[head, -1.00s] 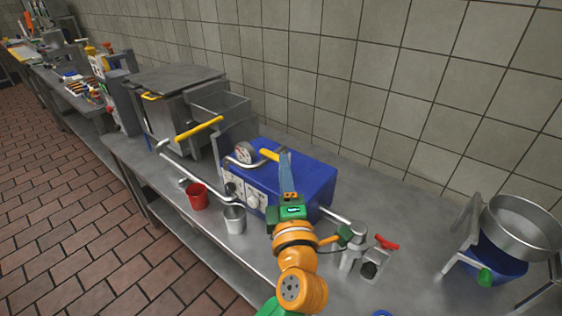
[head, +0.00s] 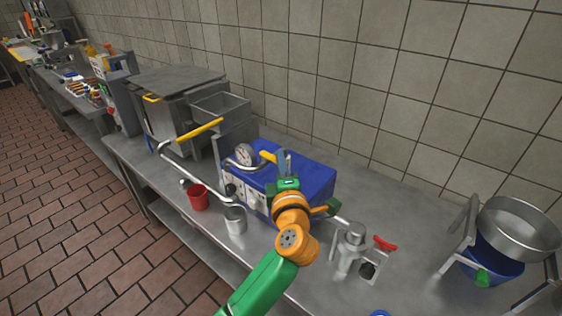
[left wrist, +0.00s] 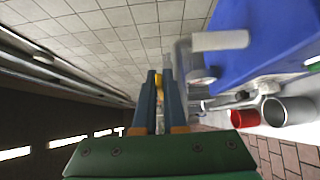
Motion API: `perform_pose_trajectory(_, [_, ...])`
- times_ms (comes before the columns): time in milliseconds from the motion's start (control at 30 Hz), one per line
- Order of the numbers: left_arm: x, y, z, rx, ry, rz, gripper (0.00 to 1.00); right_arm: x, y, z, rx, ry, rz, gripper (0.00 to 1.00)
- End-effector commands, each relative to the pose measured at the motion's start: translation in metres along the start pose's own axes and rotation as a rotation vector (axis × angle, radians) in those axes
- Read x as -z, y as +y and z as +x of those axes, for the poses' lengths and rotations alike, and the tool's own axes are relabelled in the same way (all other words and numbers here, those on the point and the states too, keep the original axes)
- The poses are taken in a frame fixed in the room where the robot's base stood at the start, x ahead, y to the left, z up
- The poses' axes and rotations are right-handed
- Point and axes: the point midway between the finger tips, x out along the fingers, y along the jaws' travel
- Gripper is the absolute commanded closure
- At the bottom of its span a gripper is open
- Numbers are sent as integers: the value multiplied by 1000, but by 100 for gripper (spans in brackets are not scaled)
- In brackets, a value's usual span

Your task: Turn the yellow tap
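The yellow tap handle (head: 268,156) sits by the back left top edge of the blue box, next to the round gauge. My left gripper (head: 284,158) is over the blue box, just right of the handle, with its fingers pointing away from me. In the left wrist view the two fingers (left wrist: 158,78) stand slightly apart, and a bit of yellow (left wrist: 158,84) shows in the gap near their tips. I cannot tell whether they touch it. The fingers hide part of the handle. My right gripper is not in view.
The blue box (head: 318,180) lies under my left gripper. A longer yellow handle (head: 200,129) is further left. A red bucket (head: 197,198) and a metal cup (head: 235,222) stand in front. A red-handled valve (head: 384,243) and a steel pot (head: 520,232) are on the right.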

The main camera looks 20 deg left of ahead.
Motion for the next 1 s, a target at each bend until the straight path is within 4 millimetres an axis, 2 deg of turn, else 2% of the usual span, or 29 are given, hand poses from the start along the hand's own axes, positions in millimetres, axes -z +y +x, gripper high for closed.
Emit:
perform_pose_trajectory(167, [0, 0, 0, 0, -2, 0, 100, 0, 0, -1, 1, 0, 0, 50])
perform_pose_trajectory(333, [2, 4, -1, 1, -32, 0, 100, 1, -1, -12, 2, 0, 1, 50])
perform_pose_trajectory(567, [8, 9, -6, 3, -162, 5, 100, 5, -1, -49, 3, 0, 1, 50])
perform_pose_trajectory(800, [17, 7, -11, 4, -382, 9, 100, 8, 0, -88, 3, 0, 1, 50])
perform_pose_trajectory(1000, [27, 1, -13, 3, -570, 9, 100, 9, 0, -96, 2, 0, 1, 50])
